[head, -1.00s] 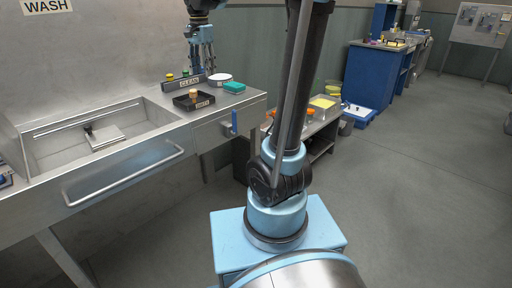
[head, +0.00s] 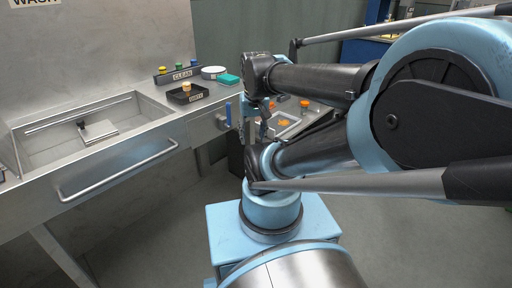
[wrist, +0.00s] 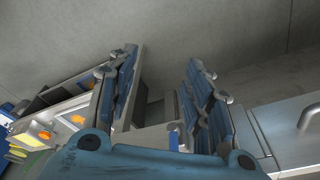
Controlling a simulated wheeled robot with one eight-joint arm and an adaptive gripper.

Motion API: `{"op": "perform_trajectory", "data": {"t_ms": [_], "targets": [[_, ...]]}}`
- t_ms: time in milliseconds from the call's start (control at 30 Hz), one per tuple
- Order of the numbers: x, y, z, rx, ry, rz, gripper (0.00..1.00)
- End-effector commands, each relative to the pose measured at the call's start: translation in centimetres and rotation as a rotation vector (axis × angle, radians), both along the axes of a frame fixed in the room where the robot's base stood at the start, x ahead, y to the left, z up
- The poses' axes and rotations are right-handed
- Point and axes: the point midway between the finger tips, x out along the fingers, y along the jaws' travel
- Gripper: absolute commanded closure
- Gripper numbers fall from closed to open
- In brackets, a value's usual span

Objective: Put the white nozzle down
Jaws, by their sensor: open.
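My gripper (head: 253,132) hangs to the right of the wash counter, near a blue handle (head: 228,114) on the counter's end. In the wrist view my gripper (wrist: 162,60) has its two blue fingers wide apart with nothing held between them. I cannot make out a white nozzle for certain in any view. A black tray labelled dirty (head: 200,97) sits on the counter with a small tan piece (head: 186,87) in it. Behind it a rack labelled CLEAN (head: 181,74) holds small pieces with yellow, green and other coloured tops.
A white round dish (head: 213,72) and a teal sponge (head: 229,80) lie right of the rack. The sink (head: 60,142) is at the left, with a long front handle (head: 118,172). A low side table (head: 292,127) with orange items stands behind my arm.

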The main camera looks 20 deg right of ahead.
Motion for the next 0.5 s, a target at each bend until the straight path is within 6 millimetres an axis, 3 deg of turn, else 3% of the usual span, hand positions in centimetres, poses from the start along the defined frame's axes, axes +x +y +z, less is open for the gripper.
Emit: {"op": "perform_trajectory", "data": {"t_ms": [100, 200, 500], "targets": [[-1.7, -0.6, -2.4, -0.013, -0.012, 0.045, 0.54], [-2.4, -0.6, -3.5, -0.02, -0.017, 0.073, 0.54], [-2.7, -0.7, -3.9, -0.024, -0.02, 0.086, 0.54]]}}
